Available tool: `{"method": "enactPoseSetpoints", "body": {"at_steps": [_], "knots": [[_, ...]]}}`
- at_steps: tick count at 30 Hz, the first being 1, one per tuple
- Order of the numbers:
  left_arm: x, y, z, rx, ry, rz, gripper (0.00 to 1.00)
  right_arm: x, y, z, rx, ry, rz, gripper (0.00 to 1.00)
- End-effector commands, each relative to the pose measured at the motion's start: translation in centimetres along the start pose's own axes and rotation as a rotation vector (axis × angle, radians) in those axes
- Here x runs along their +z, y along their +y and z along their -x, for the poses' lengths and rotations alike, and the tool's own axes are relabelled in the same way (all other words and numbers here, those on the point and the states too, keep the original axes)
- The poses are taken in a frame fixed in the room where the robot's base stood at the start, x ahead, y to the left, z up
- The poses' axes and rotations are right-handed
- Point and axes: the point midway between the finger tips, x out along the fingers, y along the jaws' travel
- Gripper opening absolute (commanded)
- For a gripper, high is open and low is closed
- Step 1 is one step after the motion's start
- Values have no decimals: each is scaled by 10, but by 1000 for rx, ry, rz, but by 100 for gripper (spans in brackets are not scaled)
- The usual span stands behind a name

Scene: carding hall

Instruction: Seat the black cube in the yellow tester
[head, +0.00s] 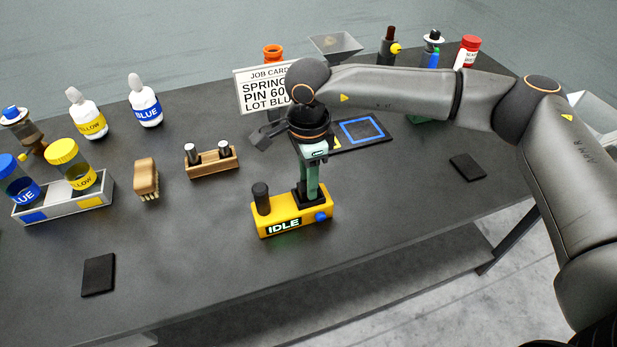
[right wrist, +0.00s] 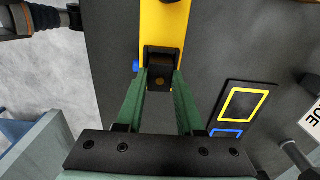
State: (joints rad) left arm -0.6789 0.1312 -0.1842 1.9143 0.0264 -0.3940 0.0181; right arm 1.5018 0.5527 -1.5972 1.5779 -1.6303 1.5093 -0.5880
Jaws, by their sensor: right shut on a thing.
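The yellow tester (head: 290,222) stands near the front of the table, its display reading IDLE, with a black knob or post at its left end and a blue button (head: 321,216) on its front. My right gripper (head: 313,195) points down over the tester's right part, green fingers close together. In the right wrist view the black cube (right wrist: 163,53) sits between the fingertips (right wrist: 160,78), over the yellow body (right wrist: 163,25). My fingers mostly hide it in the head view. I cannot tell whether it rests fully in the tester. My left gripper is not in view.
A wooden block with two pins (head: 212,162), a brush (head: 146,178) and a tray with jars (head: 65,204) stand left. The table front around the black pad (head: 98,275) is clear.

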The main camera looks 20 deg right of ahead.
Motion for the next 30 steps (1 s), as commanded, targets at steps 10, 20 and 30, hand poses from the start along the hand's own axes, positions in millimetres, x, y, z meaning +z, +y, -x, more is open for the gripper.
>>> {"method": "enactPoseSetpoints", "body": {"at_steps": [10, 20, 30], "knots": [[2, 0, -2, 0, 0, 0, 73, 0, 0, -2, 0, 0, 0, 64], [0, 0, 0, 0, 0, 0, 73, 0, 0, 1, 0, 0, 0, 66], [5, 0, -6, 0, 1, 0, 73, 1, -1, 59, -5, -2, 0, 66]]}}
